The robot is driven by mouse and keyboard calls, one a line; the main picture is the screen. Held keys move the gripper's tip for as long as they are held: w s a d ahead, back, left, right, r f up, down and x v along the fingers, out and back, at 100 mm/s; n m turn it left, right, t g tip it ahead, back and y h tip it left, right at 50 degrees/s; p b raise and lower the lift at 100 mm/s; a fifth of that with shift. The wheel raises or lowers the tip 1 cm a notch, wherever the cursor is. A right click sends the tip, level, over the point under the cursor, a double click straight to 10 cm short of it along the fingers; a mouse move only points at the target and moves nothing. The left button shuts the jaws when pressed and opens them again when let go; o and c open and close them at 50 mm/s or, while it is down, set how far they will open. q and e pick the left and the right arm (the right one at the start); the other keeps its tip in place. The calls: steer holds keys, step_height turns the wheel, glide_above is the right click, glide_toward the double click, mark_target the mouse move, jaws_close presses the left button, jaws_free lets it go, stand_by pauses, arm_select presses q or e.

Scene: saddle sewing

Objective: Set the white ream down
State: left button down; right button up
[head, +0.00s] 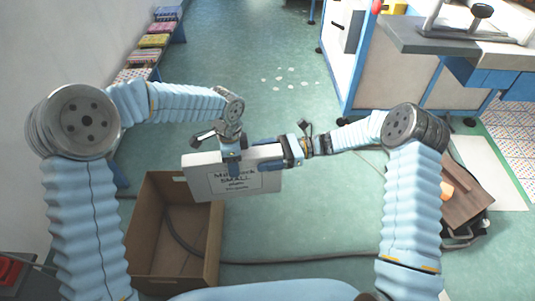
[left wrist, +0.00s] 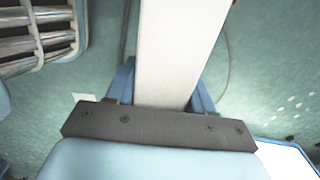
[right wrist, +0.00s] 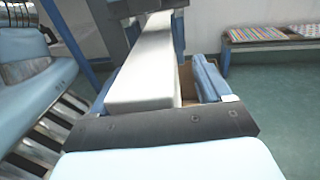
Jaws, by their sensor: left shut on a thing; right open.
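The white ream (head: 205,180) has a printed label and is held up on edge in the air, above and to the right of the open cardboard box in the head view. My left gripper (head: 231,160) is shut on it from above. The ream also shows between the fingers in the left wrist view (left wrist: 178,50). My right gripper (head: 285,152) is open at the ream's right end, with its fingers on either side of it. In the right wrist view the ream (right wrist: 145,75) lies between the fingers, with a gap beside the right finger.
A low shelf with colourful stacks (head: 150,42) runs along the left wall. A workbench (head: 440,40) stands at the upper right.

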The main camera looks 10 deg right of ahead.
arm_select(q)
steer(key=shift+d+r, duration=0.15)
arm_select(e)
jaws_close()
arm_select(q)
steer(key=c, duration=0.8)
jaws_free()
arm_select(e)
steer(key=shift+w+r, duration=0.1)
steer(key=shift+r, duration=0.15)
arm_select(q)
steer(key=o, duration=0.4)
steer(key=shift+o, duration=0.4)
